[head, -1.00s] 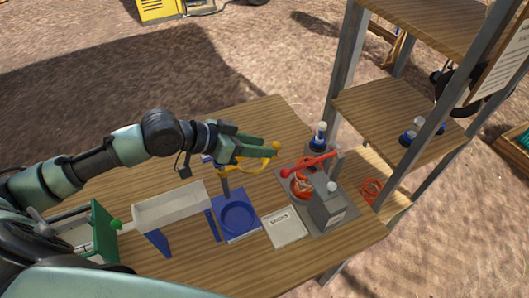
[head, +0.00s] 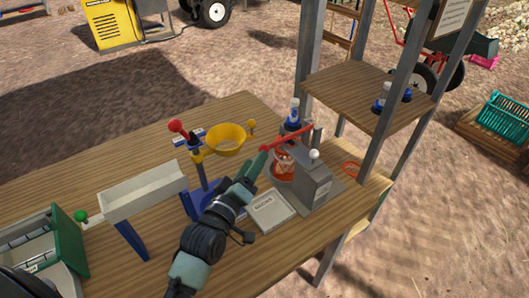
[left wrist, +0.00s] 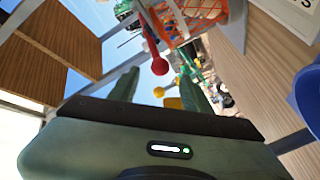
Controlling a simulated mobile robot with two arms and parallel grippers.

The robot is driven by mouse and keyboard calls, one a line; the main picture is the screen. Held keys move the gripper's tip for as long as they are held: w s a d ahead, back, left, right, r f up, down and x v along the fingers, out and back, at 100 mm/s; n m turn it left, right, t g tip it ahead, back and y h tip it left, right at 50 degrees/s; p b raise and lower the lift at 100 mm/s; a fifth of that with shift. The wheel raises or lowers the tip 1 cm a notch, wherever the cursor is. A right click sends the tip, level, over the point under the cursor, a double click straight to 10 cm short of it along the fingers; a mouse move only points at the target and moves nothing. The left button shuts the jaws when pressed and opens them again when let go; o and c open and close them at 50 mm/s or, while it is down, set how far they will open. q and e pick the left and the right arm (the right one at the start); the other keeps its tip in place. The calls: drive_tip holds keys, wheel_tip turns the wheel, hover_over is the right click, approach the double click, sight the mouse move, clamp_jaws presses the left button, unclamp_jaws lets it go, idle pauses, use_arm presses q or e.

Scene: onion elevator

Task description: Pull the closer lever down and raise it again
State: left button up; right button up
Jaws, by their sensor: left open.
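A red lever (head: 286,139) with a red ball end is on the grey closer device (head: 314,188). Its ball (left wrist: 160,66) shows in the left wrist view, seen between the finger ends. My left gripper (head: 258,162) reaches in from the lower middle, its green fingers open and empty and close to the lever's ball end. In the left wrist view its fingers (left wrist: 160,78) stand apart on either side of the ball; whether they touch it I cannot tell. An orange net (head: 284,163) sits under the lever, and also shows in the left wrist view (left wrist: 185,18). My right gripper is not in view.
A yellow bowl (head: 225,141) and another red-ball lever (head: 176,126) are on the blue stand left of the closer. A white trough (head: 142,192) and green box (head: 68,245) are farther left. Grey shelf posts (head: 310,70) rise behind the closer.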

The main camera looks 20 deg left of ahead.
sight(288, 138)
use_arm(q)
drive_tip(key=w, duration=0.6)
drive_tip(key=shift+w+d+p, duration=0.2)
drive_tip(key=shift+d+p, duration=0.2)
clamp_jaws()
drive_tip(key=shift+f, duration=0.3)
idle(0.7)
